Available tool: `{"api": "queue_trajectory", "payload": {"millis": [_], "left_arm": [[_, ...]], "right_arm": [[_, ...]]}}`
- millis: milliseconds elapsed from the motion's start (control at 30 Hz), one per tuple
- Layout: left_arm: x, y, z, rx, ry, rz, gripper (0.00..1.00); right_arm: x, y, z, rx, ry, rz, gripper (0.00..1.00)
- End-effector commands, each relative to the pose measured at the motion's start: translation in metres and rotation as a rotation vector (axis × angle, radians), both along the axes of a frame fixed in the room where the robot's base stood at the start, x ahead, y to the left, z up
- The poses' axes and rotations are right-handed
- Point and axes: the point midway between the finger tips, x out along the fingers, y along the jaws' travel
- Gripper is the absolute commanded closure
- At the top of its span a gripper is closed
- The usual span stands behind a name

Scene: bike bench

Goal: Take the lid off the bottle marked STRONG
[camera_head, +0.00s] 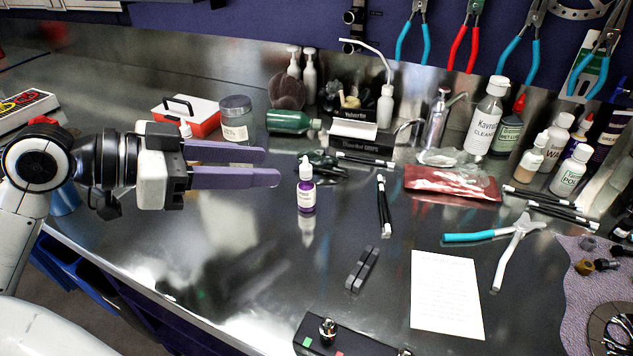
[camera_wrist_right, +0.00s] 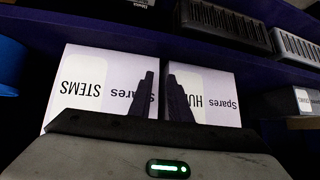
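A small purple bottle (camera_head: 306,190) with a white dropper-style cap stands upright on the steel bench in the head view. Its label is too small to read, and I cannot make out the word STRONG on any bottle. My left gripper (camera_head: 272,167) is left of this bottle, near its cap in the picture. Its two purple fingers are apart with nothing between them. My right gripper (camera_wrist_right: 159,75) shows in the right wrist view, with its dark fingers slightly apart and empty, facing white boxes. It is not seen in the head view.
Labelled bottles stand at the back right, including a Kavnor cleaner bottle (camera_head: 485,120). A green bottle (camera_head: 290,121) lies behind the purple one. Pliers (camera_head: 515,245), a paper sheet (camera_head: 446,293) and a red packet (camera_head: 452,183) lie rightward. The front left bench is clear.

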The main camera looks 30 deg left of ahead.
Motion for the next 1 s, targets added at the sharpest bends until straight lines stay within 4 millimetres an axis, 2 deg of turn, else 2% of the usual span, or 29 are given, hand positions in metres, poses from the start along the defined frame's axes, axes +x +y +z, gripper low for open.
{"api": "queue_trajectory", "payload": {"millis": [233,533,833,1000], "left_arm": [[0.024,-0.017,-0.011,0.0,-0.001,-0.001,0.64],[0.036,-0.028,-0.017,-0.001,-0.001,-0.001,0.64],[0.063,-0.051,-0.031,-0.002,-0.001,0.0,0.64],[0.067,-0.054,-0.034,0.001,-0.001,0.001,0.64]], "right_arm": [[-0.006,0.001,-0.004,-0.001,0.016,0.001,0.83],[-0.005,0.002,-0.001,0.002,0.013,0.002,0.83],[-0.004,0.001,0.005,0.004,0.006,-0.001,0.83],[-0.003,0.0,0.004,0.003,0.007,-0.002,0.83]]}}
